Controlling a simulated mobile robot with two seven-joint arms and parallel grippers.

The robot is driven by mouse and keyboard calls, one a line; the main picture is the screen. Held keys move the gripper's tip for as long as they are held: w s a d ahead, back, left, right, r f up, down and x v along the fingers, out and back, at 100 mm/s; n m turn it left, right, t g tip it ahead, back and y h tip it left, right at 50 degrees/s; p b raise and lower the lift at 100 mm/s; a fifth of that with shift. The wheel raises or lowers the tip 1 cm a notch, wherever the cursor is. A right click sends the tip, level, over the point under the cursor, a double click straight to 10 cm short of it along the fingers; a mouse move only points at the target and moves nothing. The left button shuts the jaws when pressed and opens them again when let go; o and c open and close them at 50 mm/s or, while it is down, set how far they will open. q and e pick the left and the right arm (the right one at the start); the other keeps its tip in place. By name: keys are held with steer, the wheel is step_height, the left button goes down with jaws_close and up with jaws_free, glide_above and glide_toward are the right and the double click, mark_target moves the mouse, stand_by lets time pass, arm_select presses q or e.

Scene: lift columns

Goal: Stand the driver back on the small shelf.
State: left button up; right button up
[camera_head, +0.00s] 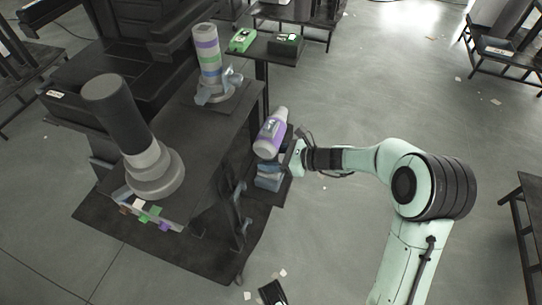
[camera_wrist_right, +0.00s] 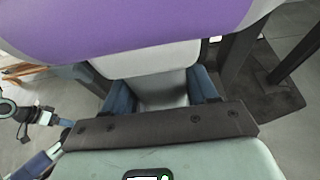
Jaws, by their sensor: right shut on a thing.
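The driver (camera_head: 272,132), a white and purple body with a grey patch, is tilted in the head view, its upper end leaning right. My right gripper (camera_head: 286,162) comes in from the right and is shut on it. In the right wrist view the driver's purple body (camera_wrist_right: 150,22) fills the top, and its pale grey part (camera_wrist_right: 160,88) sits between the blue fingers. A small dark shelf (camera_head: 287,187) with blue-grey items is just below and behind the gripper; whether the driver touches it cannot be told. My left gripper is not in view.
A dark table (camera_head: 205,135) left of the driver carries a black and grey cylinder (camera_head: 135,140) and a banded cylinder (camera_head: 207,55). A higher ledge (camera_head: 262,47) holds a green device (camera_head: 241,40) and a dark box (camera_head: 287,46).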

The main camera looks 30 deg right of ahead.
steer(key=o, duration=1.5)
steer(key=shift+r, duration=0.15)
steer(key=p+v, duration=0.2)
steer(key=v, duration=0.9)
steer(key=s+a+f+n+g+h, duration=0.25)
steer(key=s+f+n+g, duration=0.2)
steer(key=f, duration=0.55)
steer(key=s+a+f+n+g+h, duration=0.1)
steer(key=s+a+f+n+g, duration=0.25)
steer(key=s+f, duration=0.45)
steer(key=s+a+f+n+g+h, duration=0.1)
steer(key=s+a+f+n+g, duration=0.25)
steer(key=f, duration=0.75)
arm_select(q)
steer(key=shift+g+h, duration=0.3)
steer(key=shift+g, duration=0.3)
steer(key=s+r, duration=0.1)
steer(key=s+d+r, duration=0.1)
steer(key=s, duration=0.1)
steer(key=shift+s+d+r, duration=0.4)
arm_select(e)
steer(key=s+a+f+n+t+h, duration=0.1)
steer(key=a+f+n, duration=0.5)
steer(key=n, duration=0.6)
steer(key=s+a+t, duration=0.1)
steer(key=s+a, duration=0.1)
steer(key=shift+s+a+f, duration=0.3)
steer(key=shift+a+f, duration=0.1)
